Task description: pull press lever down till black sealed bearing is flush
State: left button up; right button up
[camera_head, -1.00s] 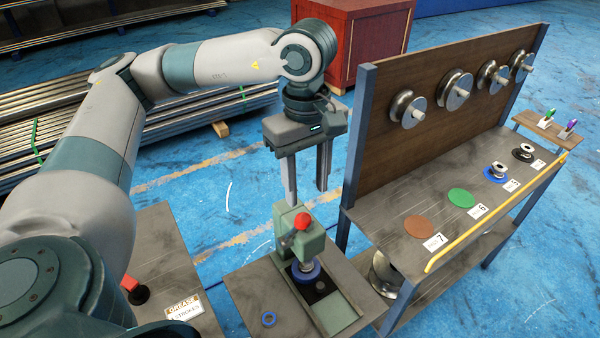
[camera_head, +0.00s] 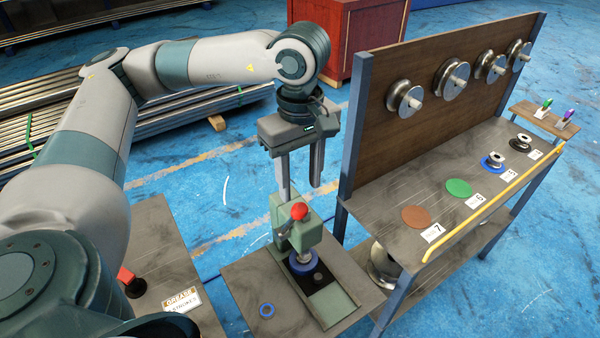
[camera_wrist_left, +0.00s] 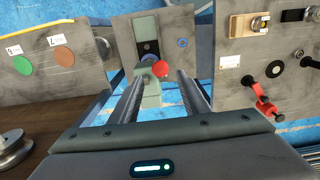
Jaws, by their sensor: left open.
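The green press (camera_head: 297,236) stands on a small grey table, with a red ball knob (camera_head: 299,211) on its lever. A blue ring (camera_head: 303,263) sits under the press ram. A black round part (camera_head: 318,277) lies beside it on the press base; I cannot tell whether it is the sealed bearing, or how flush anything sits. My left gripper (camera_head: 300,194) is open and points down just above the knob. In the left wrist view the knob (camera_wrist_left: 161,69) shows between the two spread fingers, with no visible grip. My right gripper is out of view.
A loose blue ring (camera_head: 267,310) lies on the press table. Right of it stands a bench (camera_head: 385,220) with a tall back panel holding several rollers. At left is a grease table (camera_head: 158,222) with a red-handled part (camera_head: 126,276). Blue floor lies behind the press.

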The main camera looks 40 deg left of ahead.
aim_at(300, 204)
pick_arm(q)
notch_tip(300, 204, down, 6)
jog(key=shift+f+b, duration=0.1)
jog(key=shift+b, duration=0.55)
jog(key=shift+b, duration=0.5)
jog(key=c, duration=0.8)
